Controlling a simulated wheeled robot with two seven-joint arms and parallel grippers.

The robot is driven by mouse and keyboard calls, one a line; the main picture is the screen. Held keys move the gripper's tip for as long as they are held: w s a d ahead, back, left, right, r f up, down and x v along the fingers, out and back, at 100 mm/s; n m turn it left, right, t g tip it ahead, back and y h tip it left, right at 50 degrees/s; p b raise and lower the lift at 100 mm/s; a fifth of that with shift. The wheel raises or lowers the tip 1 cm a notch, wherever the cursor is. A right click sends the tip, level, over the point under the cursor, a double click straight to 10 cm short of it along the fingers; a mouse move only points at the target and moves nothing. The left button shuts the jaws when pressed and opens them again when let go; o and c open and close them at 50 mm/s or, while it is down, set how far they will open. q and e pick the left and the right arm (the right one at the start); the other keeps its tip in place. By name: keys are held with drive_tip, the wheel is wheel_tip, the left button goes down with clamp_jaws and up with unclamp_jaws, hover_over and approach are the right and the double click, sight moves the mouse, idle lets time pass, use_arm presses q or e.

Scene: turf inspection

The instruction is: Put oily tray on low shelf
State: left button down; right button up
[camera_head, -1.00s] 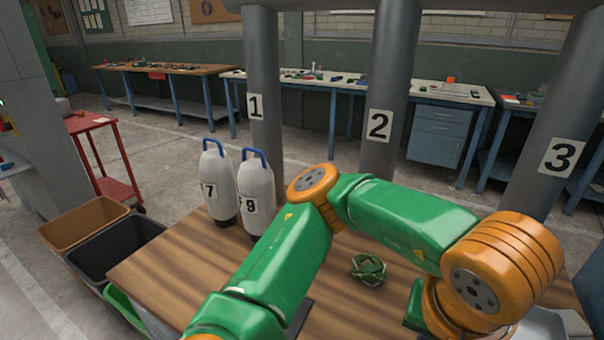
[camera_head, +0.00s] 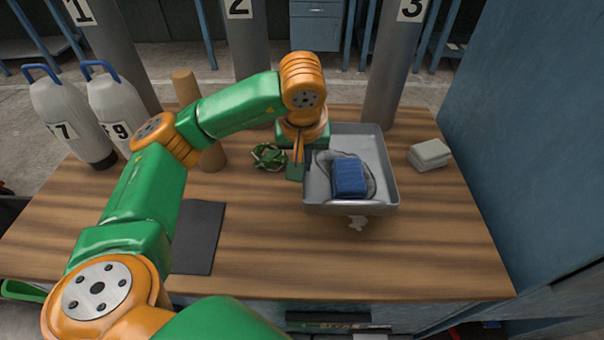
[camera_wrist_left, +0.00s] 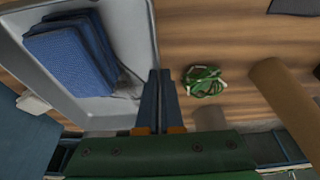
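The grey metal tray (camera_head: 388,172) is at the right half of the wooden table. A folded blue cloth (camera_head: 349,178) lies in it on a greyish, crumpled piece; the cloth also shows in the left wrist view (camera_wrist_left: 70,52). My left gripper (camera_head: 296,168) points down at the tray's left rim. In the left wrist view its fingers (camera_wrist_left: 158,80) are close together, with the tray wall (camera_wrist_left: 146,35) running in between their tips. I cannot tell whether the tray is raised off the table. My right gripper is out of view. No low shelf is clearly recognisable.
A green strap bundle (camera_head: 268,157) lies left of the tray. White blocks (camera_head: 429,154) lie to its right. A dark mat (camera_head: 198,236), brown cylinders (camera_head: 211,155) and white bottles (camera_head: 108,112) are farther left. A blue cabinet wall (camera_head: 535,130) bounds the right. The table's front middle is clear.

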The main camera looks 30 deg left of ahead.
use_arm(q)
drive_tip(key=x, duration=0.4)
drive_tip(key=shift+w+a+f+p, duration=0.15)
drive_tip(key=shift+a+p, duration=0.15)
drive_tip(key=shift+p, duration=0.1)
drive_tip(key=shift+f, duration=0.45)
drive_tip(key=shift+f, duration=0.2)
drive_tip(key=c, duration=1.1)
unclamp_jaws()
drive_tip(key=shift+r, duration=0.1)
